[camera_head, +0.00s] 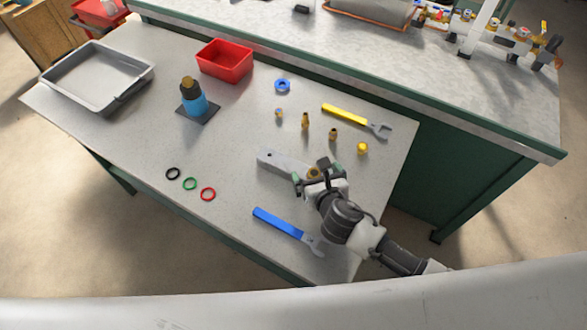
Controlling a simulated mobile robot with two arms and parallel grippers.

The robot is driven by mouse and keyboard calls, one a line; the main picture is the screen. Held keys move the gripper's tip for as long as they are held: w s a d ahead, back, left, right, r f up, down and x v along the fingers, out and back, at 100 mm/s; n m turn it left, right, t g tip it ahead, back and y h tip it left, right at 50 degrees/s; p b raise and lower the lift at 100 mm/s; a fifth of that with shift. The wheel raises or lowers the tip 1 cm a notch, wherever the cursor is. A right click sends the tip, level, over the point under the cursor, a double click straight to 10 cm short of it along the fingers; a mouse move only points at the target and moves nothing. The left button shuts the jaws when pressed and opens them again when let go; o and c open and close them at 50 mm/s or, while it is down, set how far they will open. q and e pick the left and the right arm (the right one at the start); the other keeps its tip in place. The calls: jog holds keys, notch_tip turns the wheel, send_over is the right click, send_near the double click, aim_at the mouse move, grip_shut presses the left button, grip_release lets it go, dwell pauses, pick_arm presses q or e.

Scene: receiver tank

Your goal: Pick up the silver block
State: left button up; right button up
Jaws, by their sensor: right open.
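The silver block (277,161) lies on the light table in the head view, right of the middle. It is a long, flat grey piece whose left end is in plain view. Its right end runs under my right gripper (314,174), which hides it. The right gripper is open, with its fingers over or around that end; I cannot tell whether they touch it. A small brassy round part (314,172) shows between the fingers. My left gripper is not in view.
A blue wrench (280,224) lies just in front of the block. A yellow wrench (350,119) and several small brass fittings (305,121) lie behind it. Three rings (190,184) lie to the left. A bottle (193,98), red bin (224,62) and grey tray (70,84) stand farther left.

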grip_shut()
dwell(0.4)
jog(key=shift+r, duration=0.15)
jog(key=shift+r, duration=0.1)
